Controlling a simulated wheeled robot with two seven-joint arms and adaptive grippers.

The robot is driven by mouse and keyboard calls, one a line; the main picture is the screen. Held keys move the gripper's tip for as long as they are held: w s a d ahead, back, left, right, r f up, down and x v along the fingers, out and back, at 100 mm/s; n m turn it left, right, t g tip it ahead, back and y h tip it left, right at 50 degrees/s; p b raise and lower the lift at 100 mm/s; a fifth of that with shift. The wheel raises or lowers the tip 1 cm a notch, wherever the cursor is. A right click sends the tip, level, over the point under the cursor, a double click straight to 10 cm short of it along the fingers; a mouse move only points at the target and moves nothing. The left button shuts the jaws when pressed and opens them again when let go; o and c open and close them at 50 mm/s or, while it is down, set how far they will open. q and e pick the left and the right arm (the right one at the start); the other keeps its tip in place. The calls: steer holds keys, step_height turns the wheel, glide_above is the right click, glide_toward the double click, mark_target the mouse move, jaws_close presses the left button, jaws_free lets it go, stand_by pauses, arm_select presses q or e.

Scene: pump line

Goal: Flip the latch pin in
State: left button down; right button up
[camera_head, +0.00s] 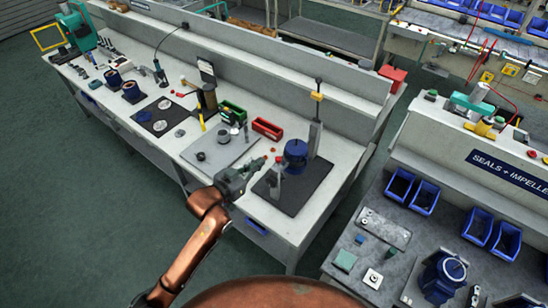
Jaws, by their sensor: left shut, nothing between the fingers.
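My left gripper (261,163) reaches in from the lower left on a copper-coloured arm. Its fingers are shut and empty, over the near left part of a black mat (300,201). On this mat stand a dark blue round part (296,151) and a small grey upright piece (277,183) just right of the gripper. A taller grey post (314,136) with a yellow piece (317,96) near its top stands behind. I cannot make out the latch pin at this size. Whether the fingertips touch the grey piece cannot be told. My right gripper is out of view.
A grey plate (232,158) with small parts lies left of the mat. Red (267,129) and green (233,112) bins stand behind. Another bench with blue bins (400,186) and a blue pump body (442,275) is at the right. Green floor lies at the left.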

arm_select(q)
steer(key=p, duration=0.2)
glide_above(278, 161)
steer(key=s+a, duration=0.1)
steer(key=a, duration=0.1)
step_height(278, 161, down, 2)
steer(key=f, duration=0.3)
steer(key=shift+w+d+f, duration=0.1)
steer(key=shift+w+d, duration=0.1)
steer(key=shift+d, duration=0.2)
steer(key=shift+f, duration=0.6)
